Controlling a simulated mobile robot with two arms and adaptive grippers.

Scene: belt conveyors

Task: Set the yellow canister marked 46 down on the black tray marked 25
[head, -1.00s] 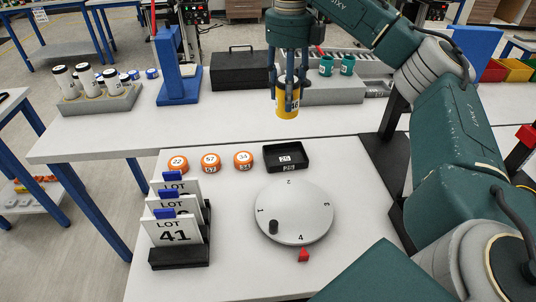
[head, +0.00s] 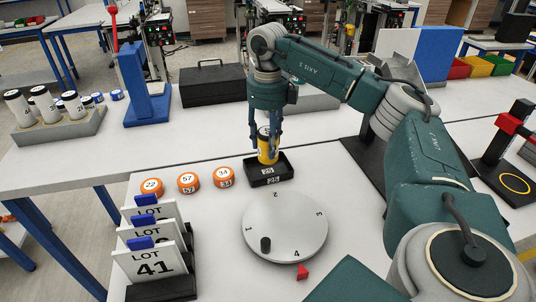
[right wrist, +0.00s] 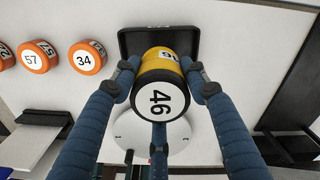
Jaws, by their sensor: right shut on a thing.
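The yellow canister (head: 266,150) has a black band and a white label; its white end marked 46 faces the camera in the right wrist view (right wrist: 161,98). My right gripper (head: 267,138) is shut on it and holds it upright. The canister's lower end is at the black tray (head: 270,181), inside its outline in the head view. I cannot tell whether it touches the tray floor. The tray has a low rim and a label that looks like 25; it also shows behind the canister in the right wrist view (right wrist: 128,42). My left gripper is out of view.
Orange discs 22 (head: 152,187), 57 (head: 188,182) and 34 (head: 224,177) stand in a row left of the tray. A grey numbered dial (head: 285,228) lies in front. A rack of LOT cards (head: 155,250) stands front left. A black case (head: 212,86) stands behind.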

